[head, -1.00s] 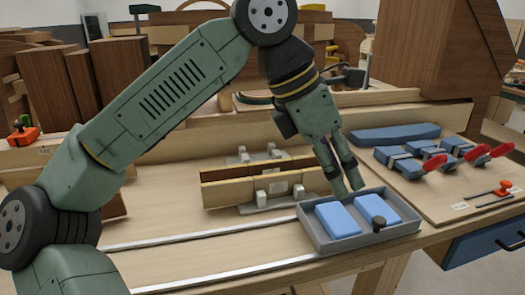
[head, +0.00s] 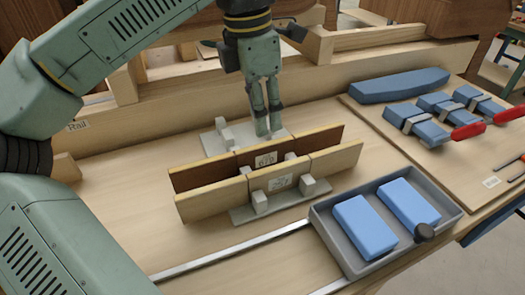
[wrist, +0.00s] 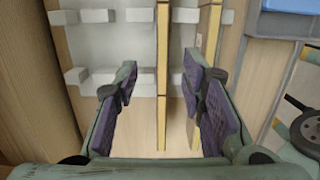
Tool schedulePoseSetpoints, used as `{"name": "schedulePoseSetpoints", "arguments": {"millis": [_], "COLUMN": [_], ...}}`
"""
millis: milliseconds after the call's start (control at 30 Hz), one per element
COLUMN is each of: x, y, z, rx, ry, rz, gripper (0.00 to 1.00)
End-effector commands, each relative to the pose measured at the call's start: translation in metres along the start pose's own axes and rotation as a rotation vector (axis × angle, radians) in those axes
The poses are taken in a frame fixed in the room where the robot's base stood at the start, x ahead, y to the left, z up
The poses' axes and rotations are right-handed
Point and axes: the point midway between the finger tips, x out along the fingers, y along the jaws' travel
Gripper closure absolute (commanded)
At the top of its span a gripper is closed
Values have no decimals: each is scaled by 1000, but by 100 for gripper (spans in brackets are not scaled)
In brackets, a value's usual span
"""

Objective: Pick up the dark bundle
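The dark bundle (head: 205,176) is a dark brown board with a pale yellow top edge. It stands upright on edge behind a lighter board (head: 212,201), with a pale label near its middle. My gripper (head: 263,132) points down at the dark bundle's top edge, near its middle. In the wrist view my gripper (wrist: 161,85) is open, one finger on each side of the dark bundle's thin edge (wrist: 162,100), with gaps on both sides. The lighter board (wrist: 213,35) is beyond the right finger. How low the fingertips reach is unclear.
Pale block holders (head: 245,215) brace the boards. A grey tray (head: 352,262) with two blue blocks (head: 365,226) is at front right. A board with blue pieces and red-handled clamps (head: 470,131) is at right. A wooden rail (head: 170,116) runs behind.

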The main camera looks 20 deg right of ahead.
Motion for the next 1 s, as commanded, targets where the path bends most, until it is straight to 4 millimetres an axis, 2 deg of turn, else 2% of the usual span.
{"name": "schedulePoseSetpoints", "arguments": {"millis": [100, 333, 600, 867, 1000], "x": [14, 29, 70, 70, 70], "y": [-1, -2, -4, -4, -4], "z": [0, -2, -4, -4, -4], "rx": [0, 0, 0, -1, -1], "ry": [-1, 0, -1, -1, -1], "rz": [-1, -1, -1, 0, 0], "gripper": [63, 63, 63, 64, 73]}}
